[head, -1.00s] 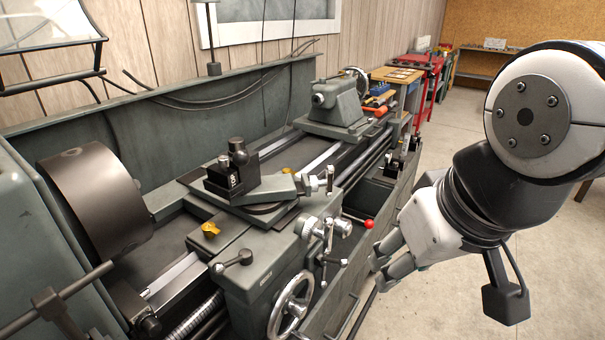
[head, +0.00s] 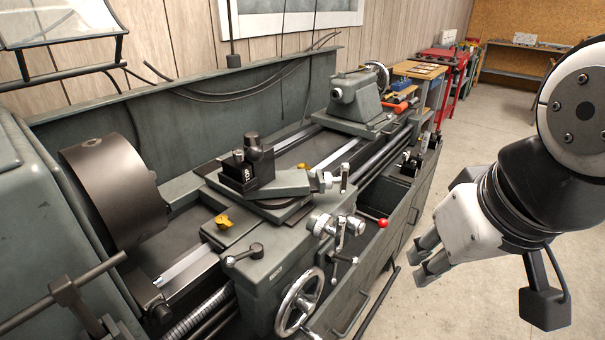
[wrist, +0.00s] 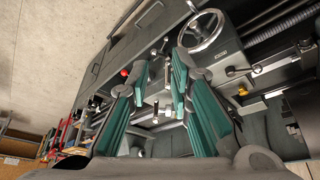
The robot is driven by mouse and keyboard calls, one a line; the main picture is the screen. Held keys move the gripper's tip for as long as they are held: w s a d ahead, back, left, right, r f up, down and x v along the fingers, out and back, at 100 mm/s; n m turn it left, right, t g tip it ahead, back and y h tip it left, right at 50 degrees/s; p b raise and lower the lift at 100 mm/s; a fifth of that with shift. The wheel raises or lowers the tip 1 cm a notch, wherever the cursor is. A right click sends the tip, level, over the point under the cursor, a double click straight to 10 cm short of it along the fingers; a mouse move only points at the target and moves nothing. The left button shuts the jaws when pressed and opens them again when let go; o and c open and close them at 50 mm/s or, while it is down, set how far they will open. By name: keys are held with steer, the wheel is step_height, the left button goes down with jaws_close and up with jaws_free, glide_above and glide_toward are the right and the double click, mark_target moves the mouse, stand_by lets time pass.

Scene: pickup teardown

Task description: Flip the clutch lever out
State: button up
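The lathe carriage apron (head: 262,280) carries several levers, and none is labelled clearly enough to read. A red-knobbed lever (head: 383,223) sticks out on its right side. The red knob also shows in the wrist view (wrist: 124,72), left of my fingers. A black lever with a round hub (head: 243,254) sits on the apron's upper front. Silver handles (head: 338,226) stand between them. I cannot tell for sure which is the clutch lever. My gripper (head: 424,258) is to the right of the lathe, apart from it. In the wrist view its teal-padded fingers (wrist: 161,82) are spread and empty.
A handwheel (head: 300,302) sits low on the apron. The dark chuck (head: 117,192) is at left and the tailstock (head: 357,103) is at the back. A red cart (head: 447,68) stands beyond. The concrete floor (head: 390,318) at right is open.

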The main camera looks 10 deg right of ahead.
steer(key=shift+w, duration=0.4)
jaws_close()
steer(key=n+g+y+b, duration=0.1)
steer(key=n+g+b, duration=0.5)
steer(key=g, duration=0.1)
glide_above(354, 258)
steer(key=s, duration=0.1)
steer(key=w+d+x, duration=0.1)
steer(key=w+x, duration=0.1)
steer(key=x, duration=0.7)
steer(key=w+d+f+n+g+b, duration=0.1)
steer(key=w+f+n, duration=0.1)
steer(key=w+f, duration=0.4)
step_height(354, 258, down, 4)
steer(key=shift+w+d+r+n+g+b, duration=0.2)
steer(key=shift+w+n+g+b, duration=0.1)
steer(key=shift+w+g+b, duration=0.1)
steer(key=shift+s+f, duration=0.1)
steer(key=x, duration=1.4)
steer(key=shift+a+p, duration=0.2)
steer(key=shift+p, duration=0.15)
